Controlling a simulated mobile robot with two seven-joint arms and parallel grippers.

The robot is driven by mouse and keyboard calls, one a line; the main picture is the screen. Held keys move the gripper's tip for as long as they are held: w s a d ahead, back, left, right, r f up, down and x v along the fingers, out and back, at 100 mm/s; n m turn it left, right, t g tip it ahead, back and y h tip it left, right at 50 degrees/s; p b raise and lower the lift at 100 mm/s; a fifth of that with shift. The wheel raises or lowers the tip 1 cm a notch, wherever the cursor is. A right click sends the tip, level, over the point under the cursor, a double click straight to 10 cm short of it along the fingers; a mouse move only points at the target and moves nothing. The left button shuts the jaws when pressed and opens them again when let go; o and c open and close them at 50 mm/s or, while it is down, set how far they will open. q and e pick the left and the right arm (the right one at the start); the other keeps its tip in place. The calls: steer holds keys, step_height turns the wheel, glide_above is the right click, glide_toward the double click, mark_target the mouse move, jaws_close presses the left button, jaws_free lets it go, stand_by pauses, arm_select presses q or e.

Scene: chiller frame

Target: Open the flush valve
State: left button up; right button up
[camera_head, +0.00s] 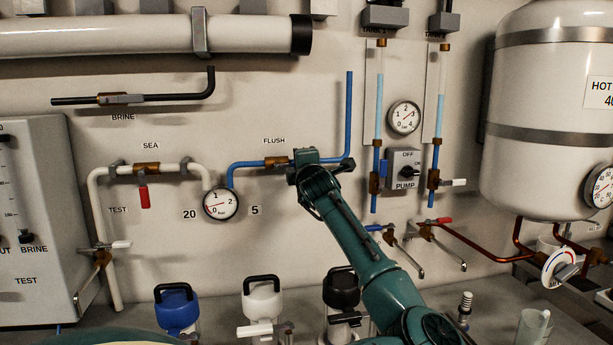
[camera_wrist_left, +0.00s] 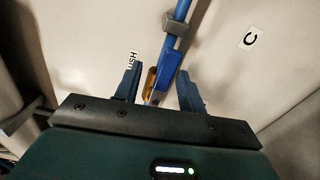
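The flush valve has a brass body (camera_head: 277,162) on the blue pipe (camera_head: 243,165), below the FLUSH label on the wall. In the left wrist view, its brass body (camera_wrist_left: 151,80) and blue lever (camera_wrist_left: 167,72) show; the lever lies roughly along the pipe. My left gripper (camera_head: 297,160) is at the valve and covers the lever in the head view. Its fingers (camera_wrist_left: 159,90) are open in the left wrist view, one on each side of the valve and lever, with visible gaps. Contact is not visible. My right gripper is not in view.
A pressure gauge (camera_head: 221,203) hangs left of the valve, and a sea valve with a red lever (camera_head: 144,196) is farther left. A pump switch box (camera_head: 404,170) is to the right. Several bottles, including a blue one (camera_head: 177,310), stand below.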

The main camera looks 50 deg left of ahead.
arm_select(q)
steer(key=b+v, duration=0.1)
steer(key=v, duration=0.8)
steer(key=shift+d, duration=0.2)
steer(key=shift+s+r, duration=0.1)
